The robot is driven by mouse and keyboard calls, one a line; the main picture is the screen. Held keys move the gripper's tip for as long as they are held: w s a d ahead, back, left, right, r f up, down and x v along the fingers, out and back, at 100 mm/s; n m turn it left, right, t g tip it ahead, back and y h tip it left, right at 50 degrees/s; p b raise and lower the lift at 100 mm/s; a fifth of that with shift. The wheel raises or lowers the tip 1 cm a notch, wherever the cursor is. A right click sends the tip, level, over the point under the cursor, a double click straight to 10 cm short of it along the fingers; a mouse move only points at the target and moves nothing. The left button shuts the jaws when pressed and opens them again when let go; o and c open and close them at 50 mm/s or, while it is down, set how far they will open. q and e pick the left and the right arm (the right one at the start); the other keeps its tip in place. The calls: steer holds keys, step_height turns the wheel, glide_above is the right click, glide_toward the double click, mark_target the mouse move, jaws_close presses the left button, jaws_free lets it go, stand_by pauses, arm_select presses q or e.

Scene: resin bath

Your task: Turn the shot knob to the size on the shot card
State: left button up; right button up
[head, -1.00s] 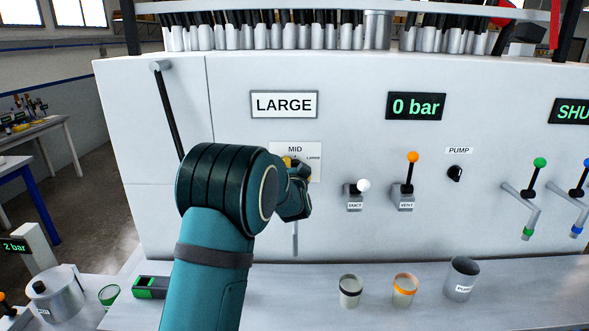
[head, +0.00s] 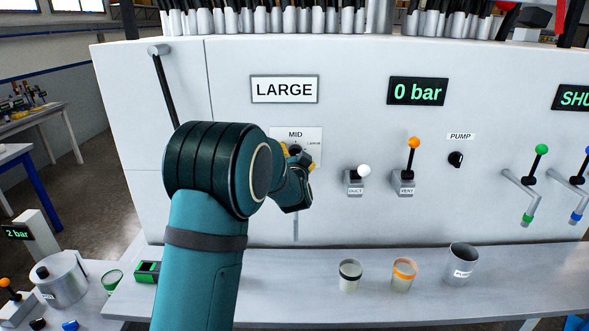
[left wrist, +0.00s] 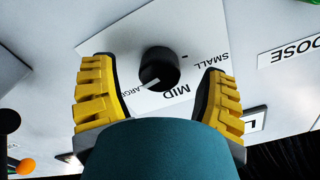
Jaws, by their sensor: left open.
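The shot card (head: 284,89) is a framed white sign reading LARGE on the panel. Below it is the white dial plate (head: 313,135), with MID at its top. The shot knob (left wrist: 159,67) is round and black in the left wrist view, with SMALL, MID and LARGE around it. Its white mark points towards the LARGE label. In the head view my arm hides much of the plate. My left gripper (left wrist: 158,66) is open, its yellow fingers on either side of the knob with gaps visible. It also shows in the head view (head: 298,158). My right gripper is out of view.
Right of the dial are the white-knobbed lever (head: 363,172), the orange-knobbed VENT lever (head: 413,145) and the PUMP switch (head: 456,159). Cups (head: 404,274) stand on the bench (head: 330,308) below. A display (head: 418,91) reads 0 bar.

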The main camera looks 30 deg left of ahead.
arm_select(q)
steer(key=v, duration=1)
